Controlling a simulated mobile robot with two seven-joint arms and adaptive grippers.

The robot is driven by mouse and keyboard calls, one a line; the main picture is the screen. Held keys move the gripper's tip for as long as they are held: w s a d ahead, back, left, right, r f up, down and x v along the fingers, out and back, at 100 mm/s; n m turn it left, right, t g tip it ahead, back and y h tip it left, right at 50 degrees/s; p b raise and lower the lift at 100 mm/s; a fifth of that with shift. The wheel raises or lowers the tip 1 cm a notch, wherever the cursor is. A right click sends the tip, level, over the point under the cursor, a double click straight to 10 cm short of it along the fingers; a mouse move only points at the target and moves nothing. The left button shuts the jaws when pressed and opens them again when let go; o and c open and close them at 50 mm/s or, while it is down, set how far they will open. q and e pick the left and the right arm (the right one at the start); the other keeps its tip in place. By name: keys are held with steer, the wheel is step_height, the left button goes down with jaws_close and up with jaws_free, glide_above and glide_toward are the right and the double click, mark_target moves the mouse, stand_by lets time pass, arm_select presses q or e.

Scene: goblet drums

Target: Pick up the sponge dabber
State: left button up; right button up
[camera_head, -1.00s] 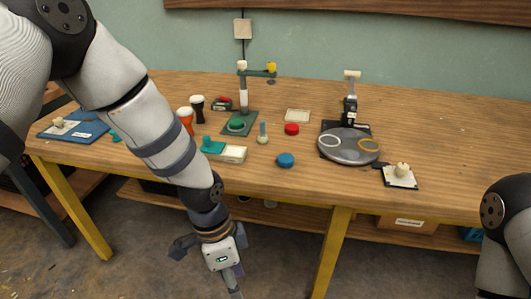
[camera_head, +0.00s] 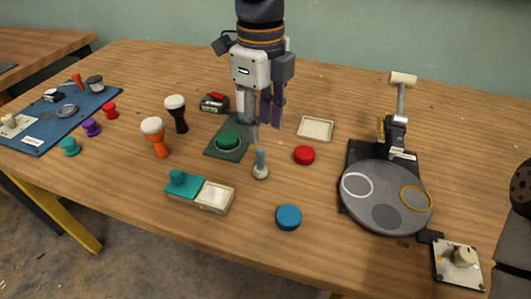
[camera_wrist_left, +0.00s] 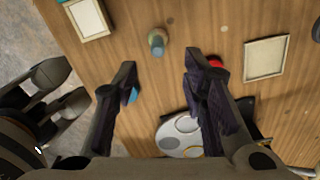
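The sponge dabber (camera_head: 261,166) stands upright on the table, with a slim grey-blue handle and a wider pale base. My left gripper (camera_head: 265,135) hangs fingers down just behind it in the head view, open and empty. In the left wrist view the dabber (camera_wrist_left: 157,41) shows beyond and between the two spread fingertips (camera_wrist_left: 160,62), not touched by them. What looks like my right gripper (camera_wrist_left: 75,88) shows at the left edge of the left wrist view, its fingers apart, out over the floor side.
Near the dabber are a teal-lidded box (camera_head: 212,195), a blue disc (camera_head: 288,217), a red disc (camera_head: 304,155), a green-topped stand (camera_head: 229,141) and a shallow cream tray (camera_head: 315,129). Orange (camera_head: 158,142) and black (camera_head: 178,115) goblet drums stand left. A round turntable (camera_head: 386,212) is right.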

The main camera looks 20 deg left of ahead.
mark_target(260, 150)
arm_select(q)
step_height(260, 150, down, 9)
steer(key=shift+s+a+f, duration=0.1)
steer(key=shift+a, duration=0.05)
jaws_close()
